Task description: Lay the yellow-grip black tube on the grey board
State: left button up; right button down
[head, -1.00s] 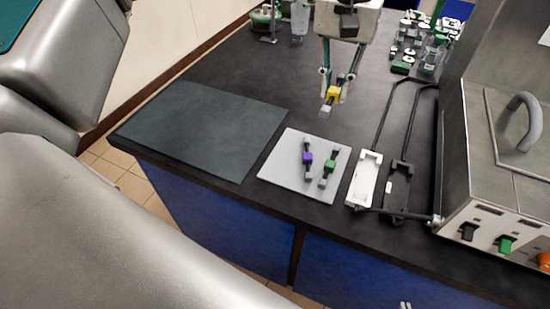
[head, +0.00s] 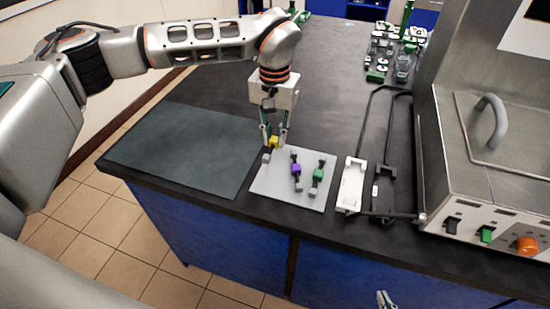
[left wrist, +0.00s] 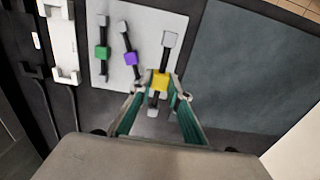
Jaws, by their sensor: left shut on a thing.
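My left gripper (head: 274,139) is shut on the yellow grip (head: 273,142) of a black tube with grey ends. The tube is at the upper left edge of the light grey board (head: 268,184), beside two others. In the left wrist view the yellow grip (left wrist: 160,81) sits between the fingertips, and the tube overlaps the board (left wrist: 150,22). I cannot tell whether it touches the board. A purple-grip tube (head: 296,169) and a green-grip tube (head: 318,175) lie on the board. Tips of my right gripper (head: 385,299) show at the bottom edge.
A dark mat (head: 185,150) lies left of the board. A white holder (head: 351,184) and a black holder (head: 382,188) on rails stand to its right. A metal unit with knobs (head: 490,170) is further right. Green-and-white lab parts (head: 395,50) stand at the back.

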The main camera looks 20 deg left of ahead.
aim_at(275, 139)
pick_arm(q)
notch_tip(275, 139, down, 4)
jog(key=shift+f, duration=2.15)
jog(key=o, duration=1)
jog(key=shift+f, duration=0.1)
jog(key=shift+c, duration=0.2)
jog(key=shift+w+r, duration=0.1)
jog(key=shift+r, duration=0.3)
notch_tip(275, 139, up, 12)
jog(key=shift+f, duration=0.2)
